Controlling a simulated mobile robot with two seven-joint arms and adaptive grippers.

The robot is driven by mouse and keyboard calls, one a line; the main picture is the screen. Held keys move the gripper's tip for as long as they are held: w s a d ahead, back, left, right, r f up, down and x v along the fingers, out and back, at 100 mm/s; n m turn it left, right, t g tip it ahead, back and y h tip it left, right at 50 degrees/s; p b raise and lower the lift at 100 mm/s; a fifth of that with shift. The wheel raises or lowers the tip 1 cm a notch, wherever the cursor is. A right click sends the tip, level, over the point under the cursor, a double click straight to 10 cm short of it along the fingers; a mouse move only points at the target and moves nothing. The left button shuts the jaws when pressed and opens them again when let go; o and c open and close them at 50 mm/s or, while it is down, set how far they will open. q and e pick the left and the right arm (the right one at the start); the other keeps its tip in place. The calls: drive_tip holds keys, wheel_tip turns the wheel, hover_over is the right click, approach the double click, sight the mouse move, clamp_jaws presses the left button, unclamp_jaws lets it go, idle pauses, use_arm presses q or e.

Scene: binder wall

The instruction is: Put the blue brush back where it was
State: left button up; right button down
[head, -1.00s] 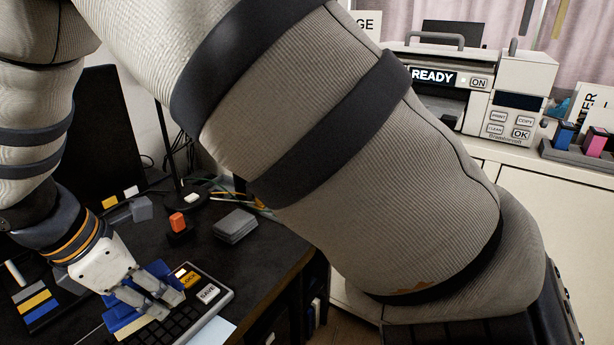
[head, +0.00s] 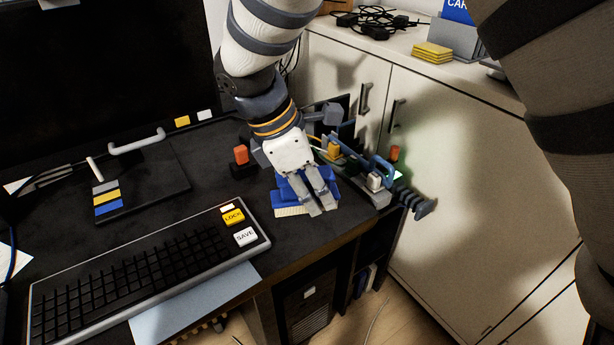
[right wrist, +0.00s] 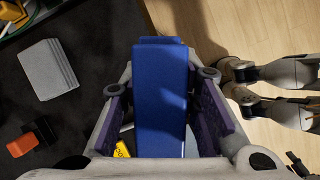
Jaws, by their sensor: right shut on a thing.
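The blue brush (head: 287,195) is in my right gripper (head: 320,208), over the desk's right part, beyond the keyboard's right end. A pale strip shows along its lower edge in the head view. In the right wrist view the blue brush (right wrist: 160,95) lies lengthwise between the two fingers of my right gripper (right wrist: 168,110), which is shut on it. I cannot tell whether the brush touches the desk.
The keyboard (head: 150,270) lies left of the brush. An orange block on a black base (head: 241,155) stands behind. A grey block (right wrist: 48,70) lies on the desk. A tray with coloured items (head: 372,182) is at right. The desk edge drops to a cabinet and floor.

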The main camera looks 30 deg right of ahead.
drive_tip(key=b, duration=0.1)
approach(337, 214)
drive_tip(key=shift+s+d+f, duration=0.55)
drive_tip(key=shift+d+f, duration=0.2)
drive_tip(key=shift+d, duration=0.15)
use_arm(q)
drive_tip(key=shift+s+f+g+b, duration=0.35)
drive_tip(key=shift+s+f+g, duration=0.15)
drive_tip(key=shift+s+f, duration=0.85)
use_arm(e)
drive_tip(key=shift+w+d+f, duration=0.1)
drive_tip(key=shift+d+f, duration=0.05)
drive_tip(key=shift+f, duration=0.75)
drive_tip(key=shift+w+d+f, duration=0.1)
drive_tip(key=shift+d+f, duration=0.05)
drive_tip(key=shift+f, duration=0.8)
drive_tip(key=shift+f, duration=0.15)
drive_tip(key=c, duration=1.2)
unclamp_jaws()
use_arm(q)
drive_tip(key=shift+w+r, duration=0.3)
use_arm(e)
drive_tip(key=v, duration=1.2)
